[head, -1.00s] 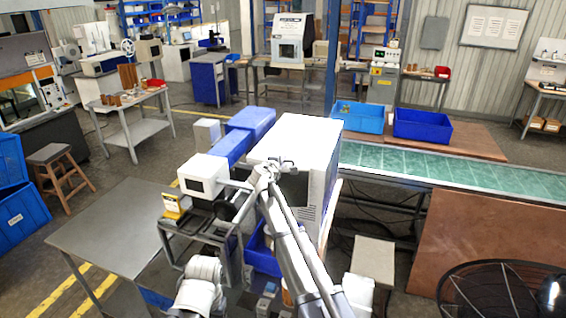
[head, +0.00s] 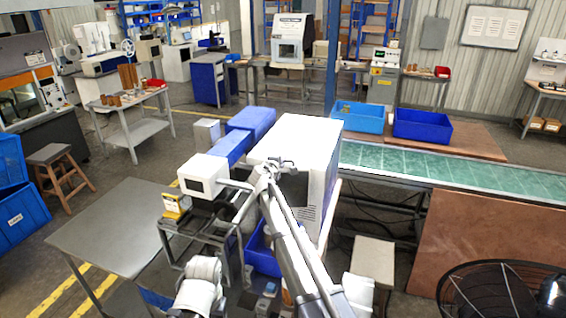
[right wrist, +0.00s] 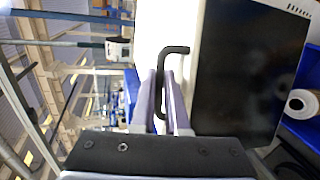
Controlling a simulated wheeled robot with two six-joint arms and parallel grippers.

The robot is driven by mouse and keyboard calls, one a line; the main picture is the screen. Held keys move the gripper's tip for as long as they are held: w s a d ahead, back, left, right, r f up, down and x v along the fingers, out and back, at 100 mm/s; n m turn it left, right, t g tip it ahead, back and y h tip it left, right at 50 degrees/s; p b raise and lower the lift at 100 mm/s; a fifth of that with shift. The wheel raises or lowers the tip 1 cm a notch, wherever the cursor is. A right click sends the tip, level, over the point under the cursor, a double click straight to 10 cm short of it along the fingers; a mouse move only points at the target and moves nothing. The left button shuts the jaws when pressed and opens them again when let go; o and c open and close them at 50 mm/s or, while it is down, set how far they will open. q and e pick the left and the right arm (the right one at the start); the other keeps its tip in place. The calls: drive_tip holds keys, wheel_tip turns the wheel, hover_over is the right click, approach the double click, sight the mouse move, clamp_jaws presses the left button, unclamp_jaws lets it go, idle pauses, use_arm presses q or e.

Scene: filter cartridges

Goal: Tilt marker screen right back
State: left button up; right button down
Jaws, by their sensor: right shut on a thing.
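The marker is a large white cabinet (head: 300,140) in the middle of the head view. A dark panel, which looks like the screen (head: 293,188), shows on its front, partly hidden by my right arm. In the right wrist view the dark screen (right wrist: 245,75) fills the right side, with a bent black handle (right wrist: 178,50) at its left. My right gripper (head: 282,163) is at the cabinet's front. In the wrist view its fingers (right wrist: 165,105) are shut on the handle, which lies between them. The screen's exact tilt cannot be told.
A small white box-shaped unit (head: 203,176) stands left of the cabinet, with a yellow device (head: 175,206) near it. A grey table (head: 115,225) at the left is bare. Blue bins (head: 421,124) and a green conveyor (head: 440,167) lie to the right.

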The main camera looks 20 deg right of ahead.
drive_tip(key=w, duration=0.1)
drive_tip(key=w+f+b, duration=0.1)
drive_tip(key=w, duration=0.1)
drive_tip(key=w+d, duration=0.1)
drive_tip(key=shift+w+d+f, duration=0.1)
drive_tip(key=shift+w+f, duration=0.05)
drive_tip(key=shift+f, duration=0.1)
drive_tip(key=c, duration=1.2)
unclamp_jaws()
drive_tip(key=p+v, duration=0.1)
drive_tip(key=v, duration=0.6)
drive_tip(key=shift+s+a+p, duration=0.25)
drive_tip(key=shift+p, duration=0.1)
